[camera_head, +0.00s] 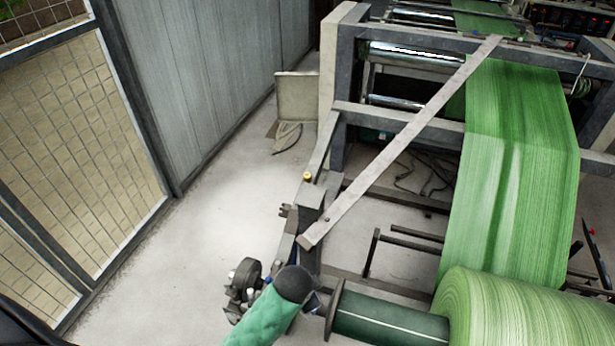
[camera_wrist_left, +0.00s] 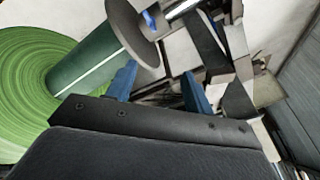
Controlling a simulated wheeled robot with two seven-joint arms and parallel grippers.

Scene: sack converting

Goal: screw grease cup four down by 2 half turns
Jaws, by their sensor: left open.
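A small brass-coloured knob, which looks like a grease cup (camera_head: 308,176), sits on top of the dark frame left of the machine in the head view. I cannot read a number on it. I cannot make out any grease cup in the left wrist view. My left gripper (camera_wrist_left: 159,88) shows two blue fingers spread apart with nothing held between them. They point toward the roll's shaft end and the dark frame. In the head view the left gripper cannot be made out clearly. My right gripper is in neither view.
A large green fabric roll (camera_head: 535,315) sits on a dark green core (camera_head: 390,322) with an end flange (camera_head: 335,310). A long grey bar (camera_head: 400,140) slants across the machine. A mesh fence (camera_head: 75,140) stands left. Pale floor (camera_head: 185,255) lies open between.

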